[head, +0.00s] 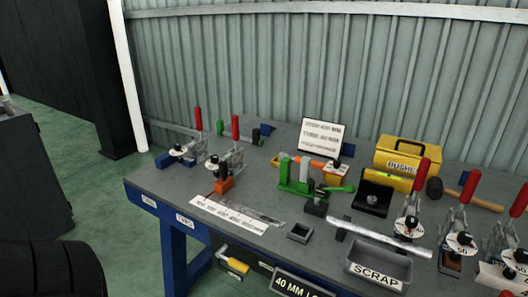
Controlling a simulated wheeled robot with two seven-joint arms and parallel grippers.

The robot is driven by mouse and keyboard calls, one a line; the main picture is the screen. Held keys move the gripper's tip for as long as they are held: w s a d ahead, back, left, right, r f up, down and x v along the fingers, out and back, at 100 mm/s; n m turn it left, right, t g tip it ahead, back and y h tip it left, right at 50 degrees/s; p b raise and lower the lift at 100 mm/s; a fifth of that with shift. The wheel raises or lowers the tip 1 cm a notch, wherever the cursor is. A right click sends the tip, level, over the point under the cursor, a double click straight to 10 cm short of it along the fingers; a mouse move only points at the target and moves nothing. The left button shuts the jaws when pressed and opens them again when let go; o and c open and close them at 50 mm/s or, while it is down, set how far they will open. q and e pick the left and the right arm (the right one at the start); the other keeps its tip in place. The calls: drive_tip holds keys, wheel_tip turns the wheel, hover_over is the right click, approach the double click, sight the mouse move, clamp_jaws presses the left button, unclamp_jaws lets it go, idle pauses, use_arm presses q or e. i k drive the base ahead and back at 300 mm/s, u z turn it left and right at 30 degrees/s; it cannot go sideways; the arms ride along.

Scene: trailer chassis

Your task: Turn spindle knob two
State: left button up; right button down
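Two toggle clamps with upright red handles stand at the table's left end. Each has a black spindle knob on a white dial: one knob (177,148) at the far left, the other knob (214,159) to its right. The front table edge carries small labels, apparently ONE (149,203) and TWO (184,220); the second is below the right-hand clamp of this pair. More red-handled clamps with black knobs stand at the right, one knob (409,222) beside the metal bar, another knob (463,237) further right. Neither gripper is in view.
The grey table (155,180) also holds a green vise (300,175), a yellow box (405,155), a mallet (470,195), a SCRAP tray (380,262) and a long metal bar (375,236). A sign strip (228,214) lies near the front edge. Green floor is open at left.

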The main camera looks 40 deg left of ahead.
sight(213, 160)
drive_tip(key=u, duration=1.75)
drive_tip(key=k, duration=1.15)
drive_tip(key=u, duration=1.3)
drive_tip(key=i, duration=3.05)
drive_tip(key=z, duration=0.95)
